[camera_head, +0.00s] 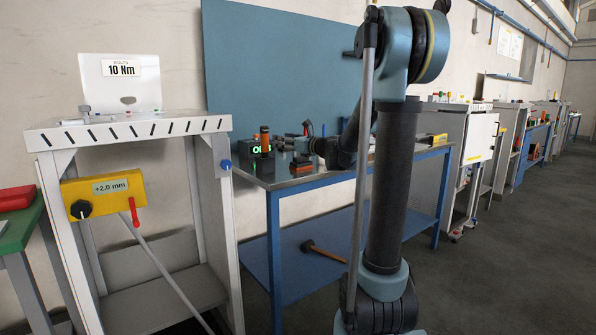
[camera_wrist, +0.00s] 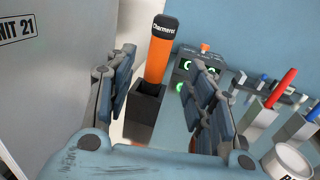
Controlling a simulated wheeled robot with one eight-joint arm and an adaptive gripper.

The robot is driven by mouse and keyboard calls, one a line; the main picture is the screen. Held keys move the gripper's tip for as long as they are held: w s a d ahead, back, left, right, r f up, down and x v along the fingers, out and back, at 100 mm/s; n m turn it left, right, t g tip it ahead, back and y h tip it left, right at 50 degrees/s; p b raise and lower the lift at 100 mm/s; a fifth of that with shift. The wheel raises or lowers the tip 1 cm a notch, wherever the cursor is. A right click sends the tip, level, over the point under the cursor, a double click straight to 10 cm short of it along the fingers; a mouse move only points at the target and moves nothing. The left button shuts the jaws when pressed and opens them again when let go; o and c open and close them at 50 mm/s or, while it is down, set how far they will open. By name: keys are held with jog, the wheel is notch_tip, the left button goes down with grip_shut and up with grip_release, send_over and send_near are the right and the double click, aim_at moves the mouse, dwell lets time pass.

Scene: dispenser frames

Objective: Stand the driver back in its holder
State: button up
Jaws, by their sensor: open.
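The driver (camera_wrist: 159,56), an orange handle with a black lettered cap, stands in the square opening of a dark block-shaped holder (camera_wrist: 140,129) in the wrist view. It leans slightly in the picture; how deep it sits is hard to tell. In the head view the orange driver (camera_head: 264,138) shows small on the blue-framed bench. My gripper (camera_wrist: 160,80) is open, with one finger to each side of the driver in the wrist view; no contact shows. In the head view my gripper (camera_head: 300,157) is small and partly hidden among bench items.
A dark box with green lit rings (camera_wrist: 205,66) stands behind the holder. Red- and blue-handled tools (camera_wrist: 284,87) in grey blocks and a white cup (camera_wrist: 287,162) are at right. A grey panel (camera_wrist: 55,75) stands at left. A hammer (camera_head: 322,250) lies on the bench's lower shelf.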

jog(key=s+d+f+n+g+h, duration=0.1)
jog(key=s+f+n+g, duration=0.1)
jog(key=s+f+n, duration=0.45)
jog(key=s+d+f+n+g+h, duration=0.15)
jog(key=s+n, duration=0.25)
jog(key=s, duration=0.5)
jog(key=s+d+f+n+g+h, duration=0.1)
jog(key=s+f+n+g+h, duration=0.15)
jog(key=s+f+n, duration=0.35)
jog(key=s+d+f+n+g+h, duration=0.1)
jog(key=s+d+f+n+h, duration=0.1)
jog(key=s+d+f, duration=0.3)
jog(key=s+d+f+n+g+h, duration=0.2)
jog(key=s+d+f+n, duration=0.3)
jog(key=s, duration=0.5)
jog(key=s+d+f+n+g+h, duration=0.1)
jog(key=s+d+f+n+h, duration=0.2)
jog(key=s+d+f, duration=0.2)
jog(key=s+d, duration=0.1)
jog(key=s, duration=0.2)
jog(key=shift+n+g+h, duration=0.3)
jog(key=shift+n+h, duration=0.05)
jog(key=shift+h, duration=0.05)
